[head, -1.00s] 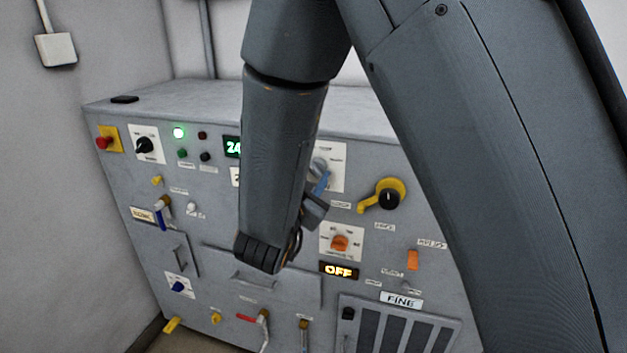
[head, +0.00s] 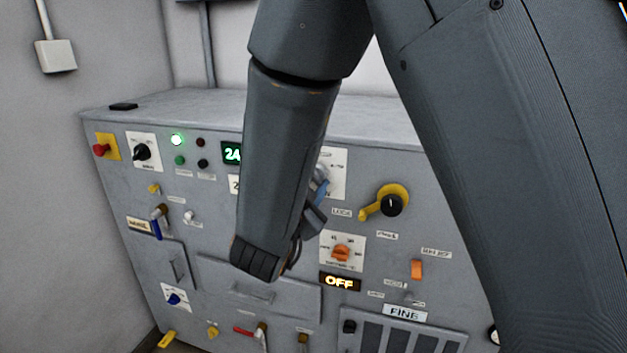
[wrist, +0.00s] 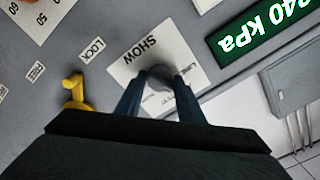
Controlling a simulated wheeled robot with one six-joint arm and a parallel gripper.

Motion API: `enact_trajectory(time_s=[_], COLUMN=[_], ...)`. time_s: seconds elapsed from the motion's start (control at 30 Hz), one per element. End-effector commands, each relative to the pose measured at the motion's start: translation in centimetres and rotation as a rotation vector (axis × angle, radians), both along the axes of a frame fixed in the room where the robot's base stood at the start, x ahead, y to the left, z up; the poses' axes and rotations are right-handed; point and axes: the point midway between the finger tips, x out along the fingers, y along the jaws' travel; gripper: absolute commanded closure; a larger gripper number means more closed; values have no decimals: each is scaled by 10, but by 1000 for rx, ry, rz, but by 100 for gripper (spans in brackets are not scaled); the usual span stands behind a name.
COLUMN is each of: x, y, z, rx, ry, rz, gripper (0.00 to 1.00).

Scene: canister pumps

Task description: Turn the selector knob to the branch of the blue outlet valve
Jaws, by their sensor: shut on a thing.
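A grey round knob (wrist: 160,78) sits on a white plate (wrist: 124,72) lettered "SHOW" in the wrist view. My gripper (wrist: 158,97) has its two blue fingers on either side of the knob and is shut on it. In the head view my forearm covers much of this area; a gripper finger (head: 320,190) shows in front of the white plate (head: 338,165). The knob's pointer is hidden by the fingers. A valve with a blue lever (head: 156,226) is at the left of the panel, its lever hanging down; I cannot tell whether it is the outlet valve.
A yellow lever with a black hub (head: 390,204) stands close right of the plate; it is also near in the wrist view (wrist: 76,95). An orange knob (head: 341,253) sits below. A red-levered valve (head: 246,332) and yellow handles line the panel's bottom. A green display reads 240 kPa (wrist: 255,28).

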Motion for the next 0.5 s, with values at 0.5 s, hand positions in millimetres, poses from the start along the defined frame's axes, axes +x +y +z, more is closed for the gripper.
enact_trajectory(time_s=[0.5], x=[-6], y=[3], z=[0], rx=[0], ry=[0], rz=[3], gripper=[48])
